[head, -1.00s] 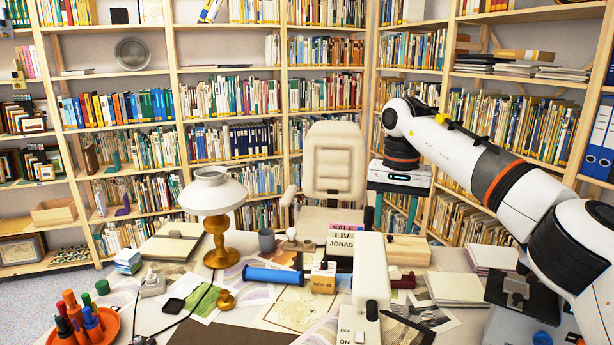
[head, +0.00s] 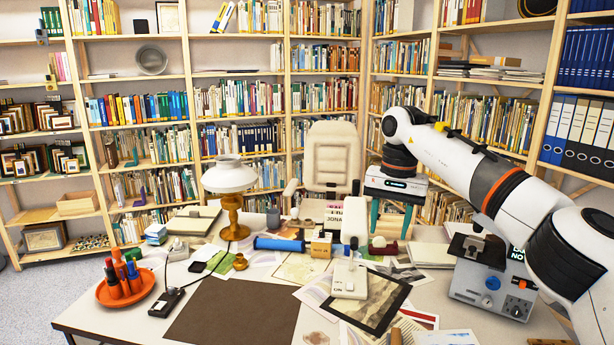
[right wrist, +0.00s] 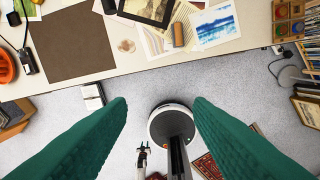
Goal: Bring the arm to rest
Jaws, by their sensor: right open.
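My right arm comes in from the right of the head view, elbow bent, with the wrist pointing down. Its right gripper (head: 390,230) is open, with two green fingers apart and nothing between them. In the right wrist view the open fingers (right wrist: 160,105) hang over grey floor, beside the front edge of the desk (right wrist: 60,95). A dark-framed print (head: 369,303) lies flat on the desk (head: 110,321), clear of the fingers. My left gripper is not in view.
The desk carries a lamp (head: 229,178), a brown mat (head: 235,312), an orange tray of markers (head: 103,294), a blue roll (head: 278,244) and a grey device (head: 490,288). A cream chair (head: 332,155) and full bookshelves stand behind. A blue watercolour (right wrist: 213,26) lies near the desk's edge.

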